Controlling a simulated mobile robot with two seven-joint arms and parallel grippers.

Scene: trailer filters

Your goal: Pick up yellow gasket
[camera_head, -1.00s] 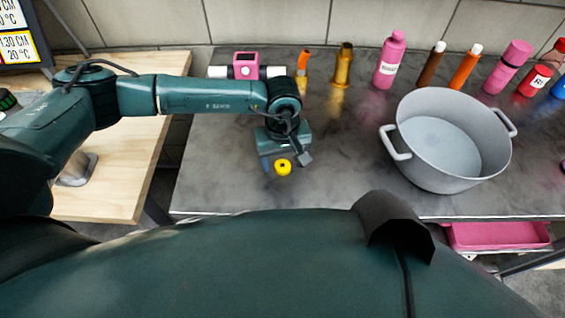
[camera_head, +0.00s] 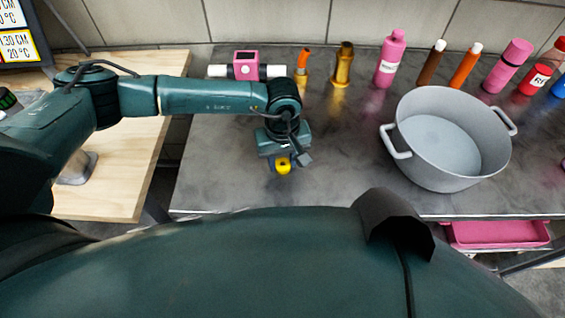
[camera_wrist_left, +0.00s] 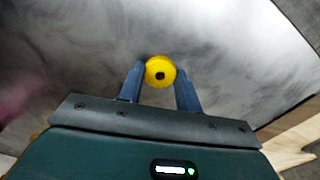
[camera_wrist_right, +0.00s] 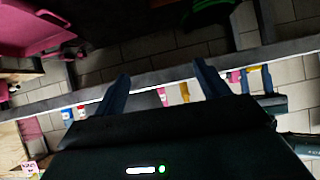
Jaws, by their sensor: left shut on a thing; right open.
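The yellow gasket (camera_head: 283,166) is a small round piece with a dark hole in its middle. My left gripper (camera_head: 282,169) is shut on it, over the front part of the grey table. In the left wrist view the gasket (camera_wrist_left: 160,72) sits between the two blue fingertips (camera_wrist_left: 160,78). I cannot tell whether it still touches the table. My right gripper (camera_wrist_right: 163,90) shows only in its own wrist view, with its fingers wide apart and nothing between them.
A grey pot (camera_head: 447,175) with two handles stands to the right on the table (camera_head: 340,185). Several bottles stand along the back, among them a pink one (camera_head: 390,60). A pink device (camera_head: 246,66) is at the back left. The table between gripper and pot is clear.

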